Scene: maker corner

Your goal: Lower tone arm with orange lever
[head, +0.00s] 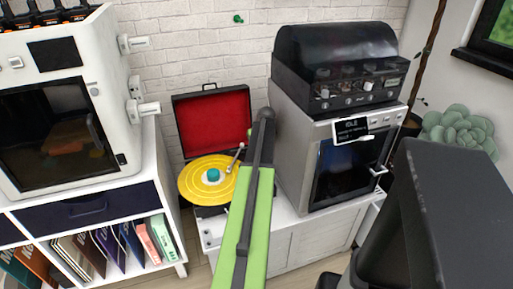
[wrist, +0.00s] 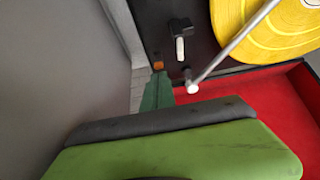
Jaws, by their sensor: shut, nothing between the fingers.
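The record player stands open in the head view, with a red-lined lid (head: 215,120) and a yellow record (head: 196,183) on its platter. The silver-white tone arm (head: 236,158) shows at the record's right edge. In the wrist view the tone arm (wrist: 238,47) reaches over the yellow record (wrist: 262,22). A small orange lever (wrist: 158,66) sits on the black deck. My gripper (wrist: 157,92) is shut and empty, its green fingertips very close to the lever. I cannot tell if they touch. In the head view my arm hides the player's right side and the lever.
A silver oven-like machine (head: 345,165) with a black-hooded unit (head: 335,65) on top stands close right of my arm. A white printer-like box (head: 60,120) stands on a shelf at left. In the wrist view a grey surface (wrist: 60,70) fills the left side.

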